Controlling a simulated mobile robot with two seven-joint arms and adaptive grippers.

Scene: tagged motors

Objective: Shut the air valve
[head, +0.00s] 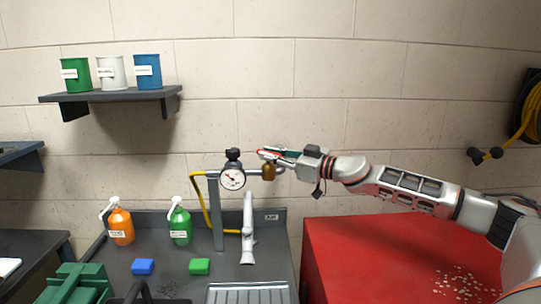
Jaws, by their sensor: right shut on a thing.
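The air valve has a brass-coloured body (268,173) on the grey pipe, to the right of a round pressure gauge (232,179). A small red part, which looks like the valve's handle (266,153), shows above the brass body. My right gripper (277,155) reaches in from the right at the valve's top and is shut on this handle. The fingers cover much of the handle, so its exact angle is hard to tell. My left gripper is not in view.
A grey post (215,215) carries the pipe, with a yellow hose (203,195) beside it. An orange bottle (121,226) and a green bottle (180,224) stand on the dark bench (165,268). A red cabinet (370,255) stands below my right arm.

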